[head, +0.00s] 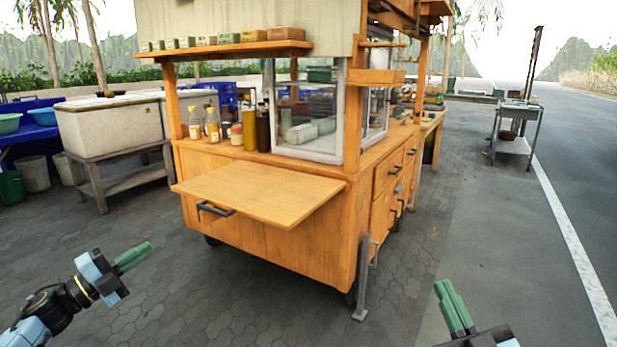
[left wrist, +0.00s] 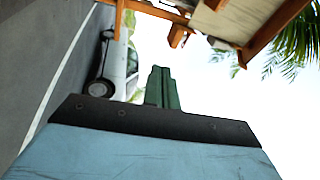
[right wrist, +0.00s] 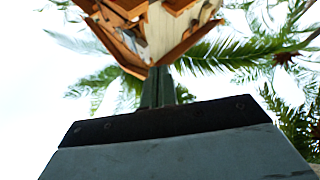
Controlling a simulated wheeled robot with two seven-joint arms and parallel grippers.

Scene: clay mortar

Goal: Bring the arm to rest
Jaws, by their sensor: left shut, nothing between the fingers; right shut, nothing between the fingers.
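My left gripper (head: 133,257) is at the lower left of the head view, over the paving in front of the wooden cart. Its green fingers are together with nothing between them; they also show in the left wrist view (left wrist: 162,88). My right gripper (head: 452,305) is at the bottom right of the head view, with its fingers pointing up. Its green fingers are shut and empty, and they show partly in the right wrist view (right wrist: 158,88). Both grippers are apart from the cart.
The wooden food cart (head: 265,245) stands ahead, with a fold-out shelf (head: 258,190) jutting toward me. Bottles and a glass case (head: 305,110) stand on it. A white chest (head: 105,128) on a stand is at left. A metal trolley (head: 515,145) is at right. Paving between my grippers is clear.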

